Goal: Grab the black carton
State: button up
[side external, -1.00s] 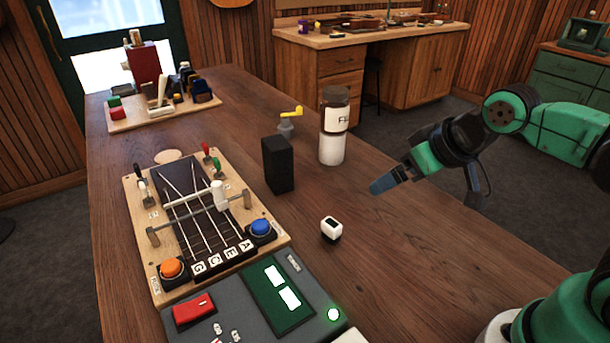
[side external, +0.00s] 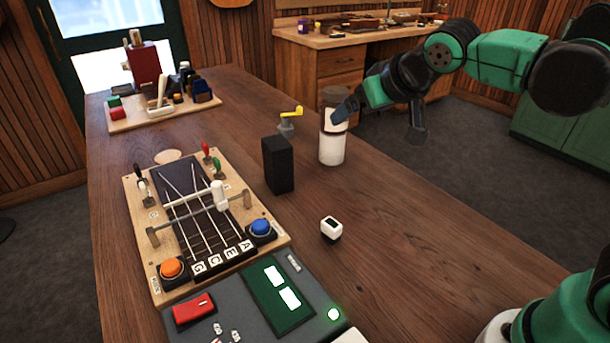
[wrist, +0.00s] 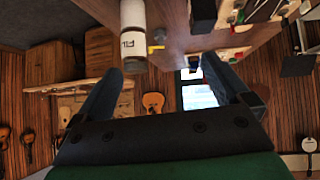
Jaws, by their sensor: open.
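The black carton (side external: 277,165) stands upright on the wooden table, right of the fretboard rig. In the wrist view the carton (wrist: 202,14) shows at the top edge, partly cut off, beyond the right finger. My gripper (side external: 343,112) is in the air to the right of the carton and higher than it, overlapping the labelled bottle in the side view. In the wrist view its two fingers (wrist: 162,68) are spread wide, with nothing held between them.
The white-labelled bottle (side external: 332,148) stands right of the carton. A yellow-handled crank (side external: 287,123) is behind the carton. A small white device (side external: 331,229) is in front. The fretboard rig (side external: 147,243) is on the left.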

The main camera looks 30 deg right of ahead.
jog(key=w+a+t, duration=0.2)
jog(key=w, duration=0.4)
jog(key=t, duration=0.2)
send_over(283, 161)
jog(key=s, duration=0.3)
jog(key=f, duration=0.9)
jog(key=w+f, duration=0.1)
jog(key=f, duration=0.3)
jog(key=shift+a+f, duration=0.1)
jog(key=shift+f, duration=0.25)
jog(key=shift+x, duration=2.75)
jog(key=c, duration=1.4)
jog(key=shift+c, duration=0.2)
jog(key=shift+r, duration=0.1)
